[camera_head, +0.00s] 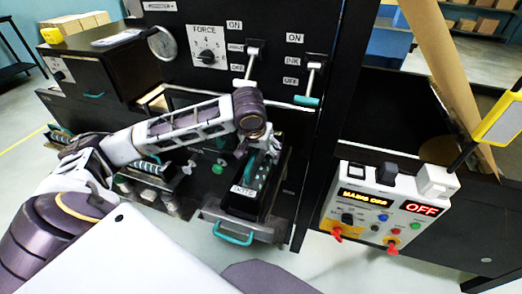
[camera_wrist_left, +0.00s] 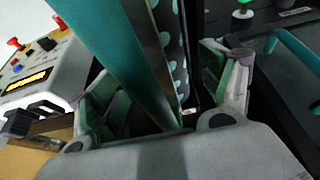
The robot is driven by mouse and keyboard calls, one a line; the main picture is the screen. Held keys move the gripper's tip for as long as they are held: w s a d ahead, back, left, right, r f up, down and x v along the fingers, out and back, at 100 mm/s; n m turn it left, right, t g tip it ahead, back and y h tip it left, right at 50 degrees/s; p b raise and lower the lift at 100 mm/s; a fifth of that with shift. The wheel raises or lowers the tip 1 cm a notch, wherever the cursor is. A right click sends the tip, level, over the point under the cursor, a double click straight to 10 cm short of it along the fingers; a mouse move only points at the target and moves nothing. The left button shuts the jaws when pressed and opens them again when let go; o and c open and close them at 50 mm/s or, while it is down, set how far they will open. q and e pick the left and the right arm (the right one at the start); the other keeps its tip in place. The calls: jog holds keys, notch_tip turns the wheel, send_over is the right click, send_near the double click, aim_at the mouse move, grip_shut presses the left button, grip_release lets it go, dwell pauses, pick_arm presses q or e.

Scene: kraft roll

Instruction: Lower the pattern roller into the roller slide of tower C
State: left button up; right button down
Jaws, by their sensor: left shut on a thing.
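My left gripper (camera_head: 264,148) reaches in from the left, over a black slide with a teal handle (camera_head: 233,237) and a small white label (camera_head: 243,191). In the left wrist view, its fingers (camera_wrist_left: 165,100) are shut around a teal bar (camera_wrist_left: 110,50). The dark pattern roller with teal dots (camera_wrist_left: 172,45) runs beside this bar. Its lower end is hidden by the gripper, and I cannot tell whether it touches the slide. A little teal (camera_head: 261,174) shows below the gripper in the head view. My right gripper is not in view.
A control box (camera_head: 375,208) with a red OFF display stands to the right. A black panel (camera_head: 205,45) with a FORCE dial and two levers rises behind. Similar slide parts (camera_head: 150,183) lie to the left. A brown paper web (camera_head: 445,75) slants down at the right.

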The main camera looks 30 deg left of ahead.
pick_arm(q)
jog(key=shift+r, duration=0.15)
jog(key=o, duration=1.8)
jog(key=shift+o, duration=1.3)
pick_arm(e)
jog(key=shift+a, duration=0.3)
pick_arm(q)
jog(key=shift+f, duration=0.2)
jog(key=shift+r, duration=0.15)
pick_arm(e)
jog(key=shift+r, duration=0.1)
pick_arm(q)
jog(key=shift+r, duration=0.1)
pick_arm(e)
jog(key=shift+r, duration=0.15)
